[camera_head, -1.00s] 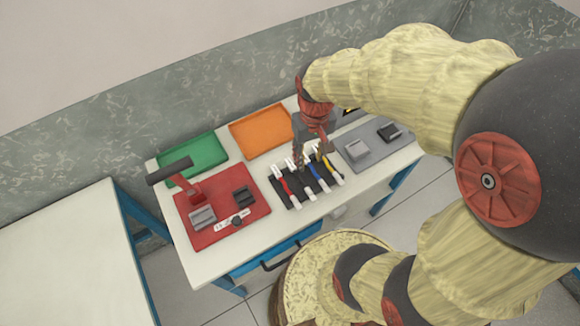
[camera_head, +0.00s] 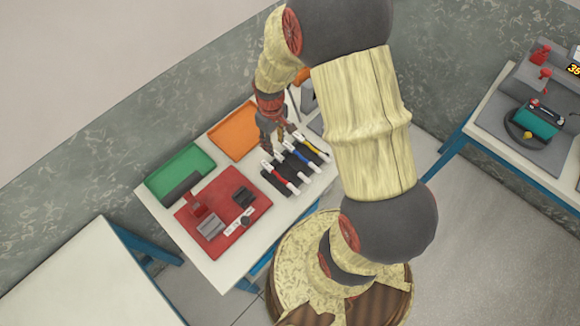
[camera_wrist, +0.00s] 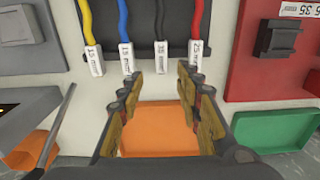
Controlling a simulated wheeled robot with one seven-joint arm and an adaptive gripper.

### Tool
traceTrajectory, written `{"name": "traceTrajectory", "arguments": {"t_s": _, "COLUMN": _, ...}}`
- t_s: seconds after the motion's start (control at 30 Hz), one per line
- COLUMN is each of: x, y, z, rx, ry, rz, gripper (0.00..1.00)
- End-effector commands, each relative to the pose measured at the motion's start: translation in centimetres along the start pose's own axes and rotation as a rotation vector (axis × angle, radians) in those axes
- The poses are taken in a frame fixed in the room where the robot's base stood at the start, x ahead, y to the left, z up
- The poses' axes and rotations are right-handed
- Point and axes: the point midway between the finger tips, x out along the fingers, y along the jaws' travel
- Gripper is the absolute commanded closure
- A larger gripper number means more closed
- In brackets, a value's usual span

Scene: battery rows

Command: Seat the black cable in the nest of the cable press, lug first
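The black cable (camera_wrist: 160,18) lies in a dark holder (camera_wrist: 142,48) between the blue cable (camera_wrist: 128,18) and the red cable (camera_wrist: 197,18). Its white-tagged end (camera_wrist: 160,56) points toward my gripper (camera_wrist: 158,82). My gripper is open and empty, with its fingers either side of the line of that end. In the head view my gripper (camera_head: 277,143) is at the far ends of the cables. The red cable press (camera_head: 231,239) stands left of the holder, with a lever (camera_head: 194,202), a grey block (camera_head: 211,227) and a dark block (camera_head: 244,196). I cannot tell which block is the nest.
A yellow cable (camera_wrist: 86,20) is in the same holder. A green tray (camera_head: 180,165) and an orange tray (camera_head: 235,130) stand at the table's back. A thin dark rod (camera_wrist: 52,132) shows beside my gripper. Another bench with equipment (camera_head: 535,125) stands at right.

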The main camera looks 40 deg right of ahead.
Motion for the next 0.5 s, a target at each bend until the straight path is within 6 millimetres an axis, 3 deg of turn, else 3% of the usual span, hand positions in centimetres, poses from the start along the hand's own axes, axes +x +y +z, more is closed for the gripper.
{"name": "traceTrajectory", "arguments": {"t_s": 0.33, "x": 4.4, "y": -0.3, "z": -0.1, "rx": 0.001, "ry": -0.002, "rz": -0.001, "gripper": 0.65}}
{"name": "traceTrajectory", "arguments": {"t_s": 0.5, "x": 5.1, "y": -0.3, "z": -0.2, "rx": 0.001, "ry": -0.001, "rz": 0.000, "gripper": 0.65}}
